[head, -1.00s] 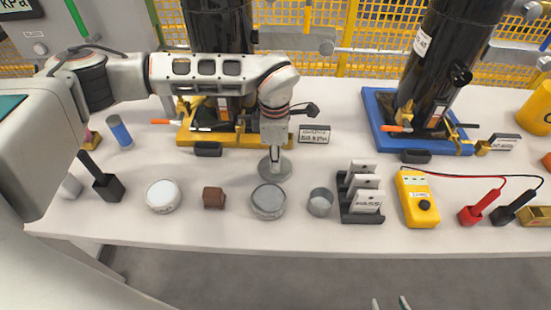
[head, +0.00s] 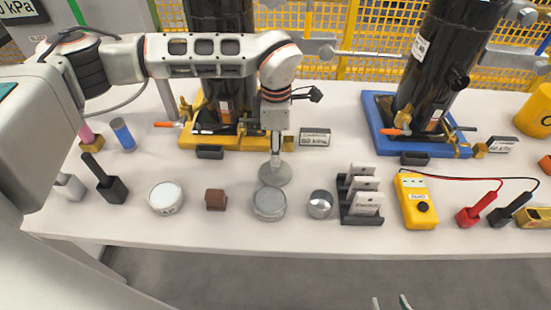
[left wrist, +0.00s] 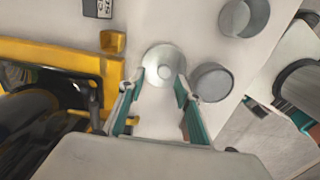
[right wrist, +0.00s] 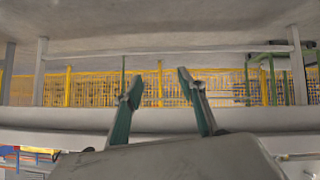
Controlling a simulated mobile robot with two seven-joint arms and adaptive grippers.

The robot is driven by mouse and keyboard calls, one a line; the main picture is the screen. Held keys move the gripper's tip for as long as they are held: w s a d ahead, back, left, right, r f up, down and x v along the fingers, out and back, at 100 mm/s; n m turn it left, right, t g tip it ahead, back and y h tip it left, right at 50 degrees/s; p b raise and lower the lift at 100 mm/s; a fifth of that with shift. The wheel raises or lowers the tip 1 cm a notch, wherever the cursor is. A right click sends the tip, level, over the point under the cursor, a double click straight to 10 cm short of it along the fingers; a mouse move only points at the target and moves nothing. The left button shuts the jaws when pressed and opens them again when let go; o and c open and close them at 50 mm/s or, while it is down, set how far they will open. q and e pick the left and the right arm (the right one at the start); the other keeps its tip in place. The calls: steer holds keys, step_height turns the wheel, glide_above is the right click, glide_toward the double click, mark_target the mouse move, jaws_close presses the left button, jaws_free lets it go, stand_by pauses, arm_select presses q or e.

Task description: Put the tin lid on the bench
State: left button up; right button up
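The tin lid (head: 274,175) is a round grey disc lying on the white bench (head: 225,232), just behind the round grey tin (head: 269,204). In the left wrist view the lid (left wrist: 160,58) shows a small knob at its middle, and the tin (left wrist: 212,83) is close beside it. My left gripper (head: 276,160) points down right over the lid. In the left wrist view its fingers (left wrist: 157,88) are spread apart, with the knob between them and not visibly touched. My right gripper (right wrist: 156,84) is open and empty, away from the bench; its tips show at the bottom of the head view (head: 391,303).
A small metal cup (head: 320,205), a card rack (head: 361,218) and a yellow meter (head: 416,203) stand to the right. A brown block (head: 216,200) and a white round container (head: 166,198) are left. Compressors stand behind on a yellow pallet (head: 186,143) and a blue pallet (head: 376,105).

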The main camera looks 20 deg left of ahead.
arm_select(q)
step_height(320, 180, up, 7)
steer(key=shift+p, duration=0.35)
steer(key=shift+f, duration=0.1)
